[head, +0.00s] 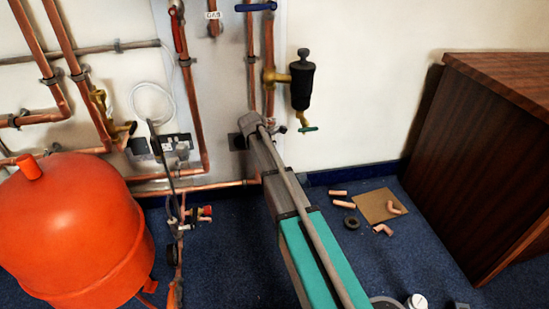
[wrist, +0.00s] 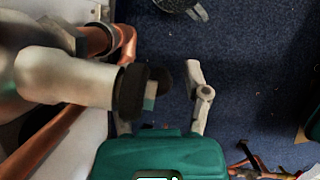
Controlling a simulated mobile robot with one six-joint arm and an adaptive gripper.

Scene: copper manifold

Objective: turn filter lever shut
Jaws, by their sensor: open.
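The filter (head: 302,80) is a black body on a brass fitting on the wall in the head view. Below it, a brass outlet carries a small green lever (head: 308,129). In the wrist view, a blurred pale cylinder with a dark end reaches in from the left, with a small green piece (wrist: 150,98) that seems to be the lever. My gripper (wrist: 160,85) is open, and this green piece lies between its fingers, nearer the left one. The left finger is partly hidden by the cylinder. I cannot tell whether either finger touches. In the head view my arm mostly hides the gripper.
Copper pipes (head: 194,100) run up the wall close to my arm. An orange tank (head: 75,230) stands at left, a wooden cabinet (head: 500,130) at right. Pipe offcuts lie around a brown board (head: 372,206) on the blue floor. The wall right of the filter is clear.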

